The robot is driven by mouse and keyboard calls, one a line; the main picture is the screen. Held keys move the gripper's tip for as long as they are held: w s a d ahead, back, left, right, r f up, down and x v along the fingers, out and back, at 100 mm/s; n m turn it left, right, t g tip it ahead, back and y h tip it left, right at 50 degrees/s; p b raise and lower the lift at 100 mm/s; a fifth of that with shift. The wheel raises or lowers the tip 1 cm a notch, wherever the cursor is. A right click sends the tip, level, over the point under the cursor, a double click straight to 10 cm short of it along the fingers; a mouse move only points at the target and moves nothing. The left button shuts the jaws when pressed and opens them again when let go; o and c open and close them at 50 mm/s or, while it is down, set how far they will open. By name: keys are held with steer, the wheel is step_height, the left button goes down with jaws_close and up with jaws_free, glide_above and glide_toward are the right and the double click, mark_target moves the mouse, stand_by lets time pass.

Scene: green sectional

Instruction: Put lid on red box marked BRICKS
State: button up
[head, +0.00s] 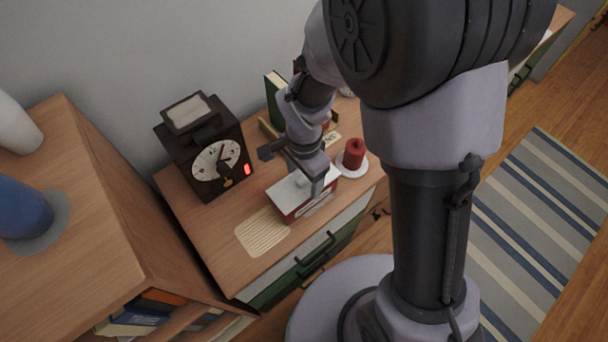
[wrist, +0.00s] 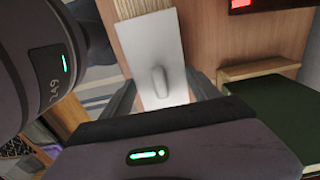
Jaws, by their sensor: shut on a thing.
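The white lid (head: 287,187), a flat plate with a raised handle, lies over the top of the red box (head: 290,214) on the cabinet top. The box's red front with a pale label shows below the lid; any lettering is too small to read. I cannot tell whether a small gap remains between them. My gripper (head: 309,176) is at the right part of the lid, one finger in front of it.
A dark clock (head: 217,160) stands behind left of the box. A red candle (head: 354,152) on a white saucer (head: 361,170) stands close right. A green book (head: 275,100) is behind. A slatted mat (head: 262,232) lies left of the box on the cabinet top (head: 215,232).

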steer(key=shift+f+b, duration=0.6)
steer(key=shift+b, duration=0.15)
stand_by(0.8)
stand_by(0.4)
steer(key=o, duration=1.4)
steer(key=shift+o, duration=0.5)
steer(key=shift+r, duration=0.1)
steer(key=shift+r+p, duration=2.7)
steer(key=shift+r, duration=0.8)
steer(key=shift+f, duration=0.1)
jaws_close()
steer(key=shift+f, duration=0.15)
